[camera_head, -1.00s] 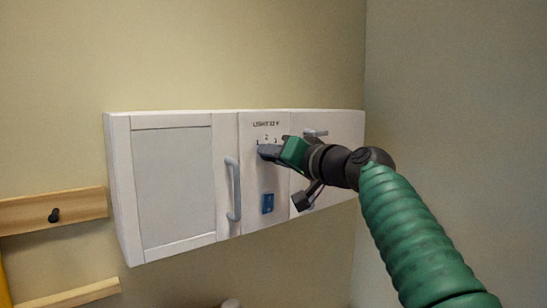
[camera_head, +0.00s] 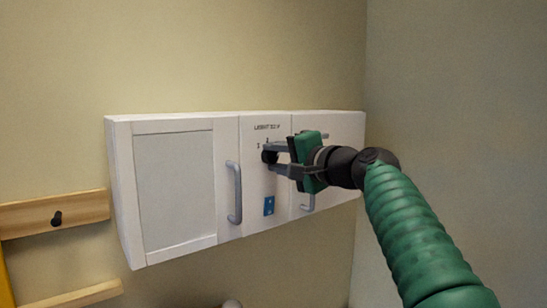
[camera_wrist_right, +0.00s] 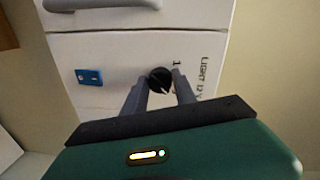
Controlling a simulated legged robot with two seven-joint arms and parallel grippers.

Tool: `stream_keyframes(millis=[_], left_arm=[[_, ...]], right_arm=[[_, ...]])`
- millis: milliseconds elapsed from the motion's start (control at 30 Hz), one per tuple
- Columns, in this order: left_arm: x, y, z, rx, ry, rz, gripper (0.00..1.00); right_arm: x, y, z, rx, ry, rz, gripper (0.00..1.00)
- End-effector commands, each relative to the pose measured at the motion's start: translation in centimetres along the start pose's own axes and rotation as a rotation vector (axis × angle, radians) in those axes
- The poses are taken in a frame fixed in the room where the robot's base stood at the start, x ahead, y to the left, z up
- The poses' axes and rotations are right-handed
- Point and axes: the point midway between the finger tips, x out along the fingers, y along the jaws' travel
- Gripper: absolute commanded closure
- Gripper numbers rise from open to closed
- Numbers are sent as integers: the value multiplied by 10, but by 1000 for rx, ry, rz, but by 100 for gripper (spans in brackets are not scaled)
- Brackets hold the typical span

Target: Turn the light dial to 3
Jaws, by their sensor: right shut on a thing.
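The light dial (camera_head: 268,156) is a small black knob on the middle panel of the white wall cabinet (camera_head: 176,188), under printed lettering and numbers. My right gripper (camera_head: 272,158) is shut on the dial, one grey finger above it and one below. In the right wrist view the black dial (camera_wrist_right: 160,79) with a pale pointer mark sits between the two fingertips (camera_wrist_right: 160,84). A "1" shows beside it there; the other numbers are mostly hidden by a finger. My left gripper is not in view.
A blue switch plate (camera_head: 268,206) is below the dial. A grey door handle (camera_head: 234,192) is left of it, and another handle (camera_head: 308,202) is partly behind my gripper. A wooden rail with a black peg (camera_head: 56,218) is at left.

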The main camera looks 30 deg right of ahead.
Motion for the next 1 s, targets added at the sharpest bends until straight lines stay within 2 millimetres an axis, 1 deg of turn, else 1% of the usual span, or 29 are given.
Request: stream_keyframes(millis=[33,200,600,633,700,800,1000], left_arm=[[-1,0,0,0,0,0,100],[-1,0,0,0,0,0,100],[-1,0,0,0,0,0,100],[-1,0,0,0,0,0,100],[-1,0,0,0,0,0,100],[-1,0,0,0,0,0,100],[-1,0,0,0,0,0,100]], right_arm=[[-2,-2,-3,11,8,-4,100],[-2,-2,-3,40,5,-4,100],[-1,0,-3,47,3,-2,100],[-1,0,-3,47,3,-2,65],[-1,0,-2,46,2,-1,56],[0,0,-2,46,0,-1,45],[1,1,-1,46,-2,1,45]])
